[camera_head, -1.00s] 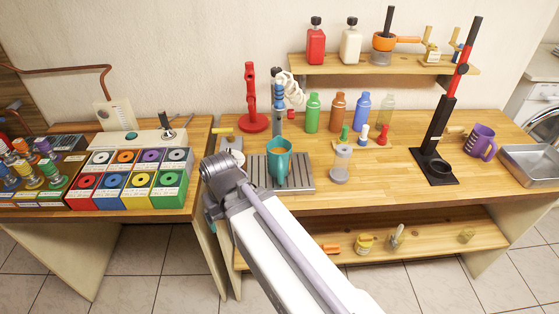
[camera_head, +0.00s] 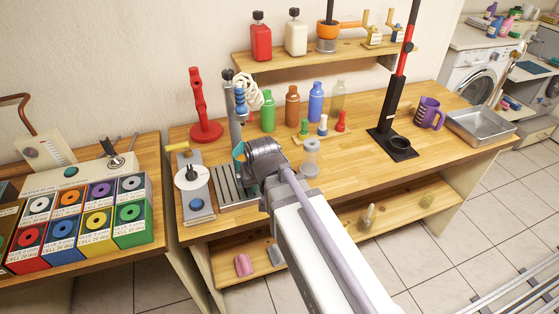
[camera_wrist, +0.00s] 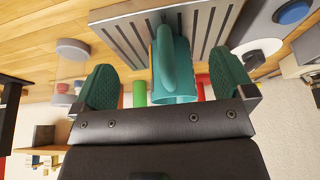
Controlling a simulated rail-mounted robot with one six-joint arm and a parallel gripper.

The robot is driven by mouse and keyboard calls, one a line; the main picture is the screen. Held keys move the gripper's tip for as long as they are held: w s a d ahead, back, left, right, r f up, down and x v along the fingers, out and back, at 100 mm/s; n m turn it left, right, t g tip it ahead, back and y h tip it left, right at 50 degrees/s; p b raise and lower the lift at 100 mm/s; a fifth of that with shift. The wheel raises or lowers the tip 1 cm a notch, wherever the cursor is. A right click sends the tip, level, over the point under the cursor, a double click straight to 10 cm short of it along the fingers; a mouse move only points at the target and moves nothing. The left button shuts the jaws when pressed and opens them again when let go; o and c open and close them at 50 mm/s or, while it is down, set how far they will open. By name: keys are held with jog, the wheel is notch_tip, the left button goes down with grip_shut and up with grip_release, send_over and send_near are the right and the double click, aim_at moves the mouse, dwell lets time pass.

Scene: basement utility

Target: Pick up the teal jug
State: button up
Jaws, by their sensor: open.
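The teal jug (camera_wrist: 172,72) stands on a grey slatted tray (camera_wrist: 196,22) and shows in the wrist view with its handle towards the camera. My gripper (camera_wrist: 165,80) is open, with one green finger on each side of the jug and gaps visible on both sides. In the head view only a sliver of the jug (camera_head: 238,152) shows at the left of my wrist.
A clear cylinder (camera_head: 311,158) stands close to the right of my wrist. A blue-grey device with a white disc (camera_head: 191,177) lies left of the tray. Behind are a grey stand with a coiled cord (camera_head: 243,98), a green bottle (camera_head: 268,112) and a red stand (camera_head: 203,110).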

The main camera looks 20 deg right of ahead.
jog(key=w, duration=1.2)
jog(key=shift+w, duration=0.2)
jog(key=b+x, duration=0.2)
jog(key=shift+s+f+b, duration=0.1)
jog(key=shift+f+b, duration=0.15)
jog(key=shift+b, duration=0.1)
jog(key=shift+f, duration=0.3)
jog(key=shift+w, duration=0.35)
jog(key=shift+s+r, duration=0.15)
jog(key=shift+r, duration=0.05)
jog(key=shift+c, duration=0.4)
jog(key=c, duration=0.9)
jog(key=shift+s+r+p, duration=0.3)
jog(key=shift+r+p, duration=0.1)
jog(key=shift+c, duration=0.2)
jog(key=s+r+p, duration=0.7)
jog(key=s, duration=0.6)
jog(key=shift+s+a, duration=0.15)
jog(key=shift+s, duration=0.05)
